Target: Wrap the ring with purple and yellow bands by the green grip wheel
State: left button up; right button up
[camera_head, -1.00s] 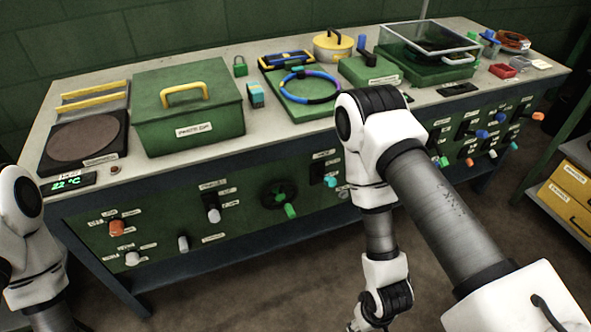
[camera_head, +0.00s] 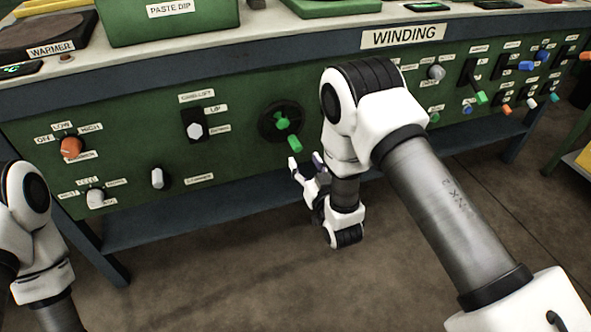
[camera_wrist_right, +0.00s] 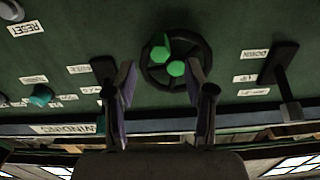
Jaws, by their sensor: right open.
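The green grip wheel is a dark round wheel (camera_head: 268,124) with a green handle (camera_head: 288,141), on the green front panel of the bench. It also shows in the right wrist view as a dark rim with green parts (camera_wrist_right: 177,69). My right gripper (camera_head: 306,163) is open and empty, just below the handle in the head view. In the wrist view its two fingers (camera_wrist_right: 162,80) stand apart, with the wheel beyond and between their tips. Contact cannot be told. The ring with purple and yellow bands is out of view. My left arm shows at the left edge; its gripper is out of view.
A WINDING label (camera_head: 403,36) is on the bench edge. An orange knob (camera_head: 71,147), a white-tipped switch (camera_head: 195,129) and a grey lever (camera_head: 157,178) lie left of the wheel. Several coloured levers are at the right. A lower blue shelf (camera_head: 190,228) runs beneath the panel.

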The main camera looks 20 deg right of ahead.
aim_at(298, 150)
jog(key=shift+w, duration=0.25)
jog(key=w+b, duration=0.1)
jog(key=w, duration=0.5)
jog(key=shift+w+a+b, duration=0.1)
jog(key=shift+w+b, duration=0.2)
jog(key=shift+w, duration=0.1)
jog(key=shift+w+r, duration=0.1)
jog(key=shift+w, duration=0.15)
grip_shut()
